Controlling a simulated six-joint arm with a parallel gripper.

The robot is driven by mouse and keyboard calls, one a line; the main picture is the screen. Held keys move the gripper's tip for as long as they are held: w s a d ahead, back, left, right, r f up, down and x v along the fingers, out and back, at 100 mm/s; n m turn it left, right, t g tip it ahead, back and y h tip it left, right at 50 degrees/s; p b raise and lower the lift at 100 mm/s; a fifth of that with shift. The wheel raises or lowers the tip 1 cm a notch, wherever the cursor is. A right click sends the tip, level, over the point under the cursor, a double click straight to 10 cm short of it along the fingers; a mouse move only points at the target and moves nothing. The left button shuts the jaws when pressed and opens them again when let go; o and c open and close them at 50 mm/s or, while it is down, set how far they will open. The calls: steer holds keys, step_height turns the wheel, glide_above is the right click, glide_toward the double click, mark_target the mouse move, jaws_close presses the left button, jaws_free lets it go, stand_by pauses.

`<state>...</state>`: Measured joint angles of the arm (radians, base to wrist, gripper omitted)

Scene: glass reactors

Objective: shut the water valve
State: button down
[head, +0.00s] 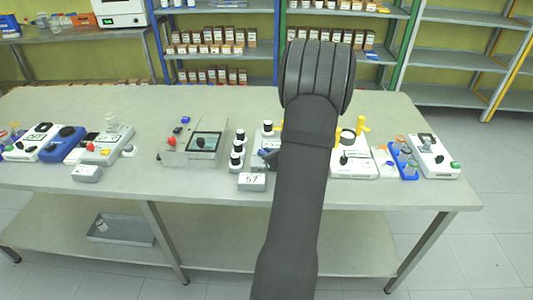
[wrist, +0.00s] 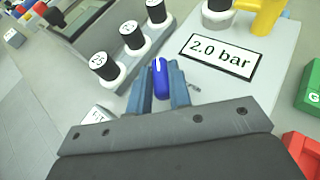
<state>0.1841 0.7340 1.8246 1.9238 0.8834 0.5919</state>
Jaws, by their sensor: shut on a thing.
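In the wrist view, a blue handle (wrist: 160,78), which looks like the water valve's, stands between the two blue-grey fingers of my gripper (wrist: 161,68). The fingers are shut on it, one on each side. A white line or edge shows at its top end. The handle sits at the near edge of a grey box with a "2.0 bar" label (wrist: 221,56). The lower part of the handle and its mount are hidden by my fingers. In the head view my dark arm covers most of this spot, and I cannot make out the handle clearly there.
Several black-capped white bottles (wrist: 109,67) stand in a row close to the left of my fingers. A yellow fitting (wrist: 264,18) rises beyond the label. Green (wrist: 314,87) and red (wrist: 302,152) blocks lie at right.

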steer(key=shift+n+g+y, duration=0.4)
steer(key=shift+n, duration=0.1)
steer(key=c, duration=1.3)
jaws_free()
steer(key=shift+d, duration=0.1)
steer(key=v, duration=1.7)
steer(key=shift+s+r, duration=0.15)
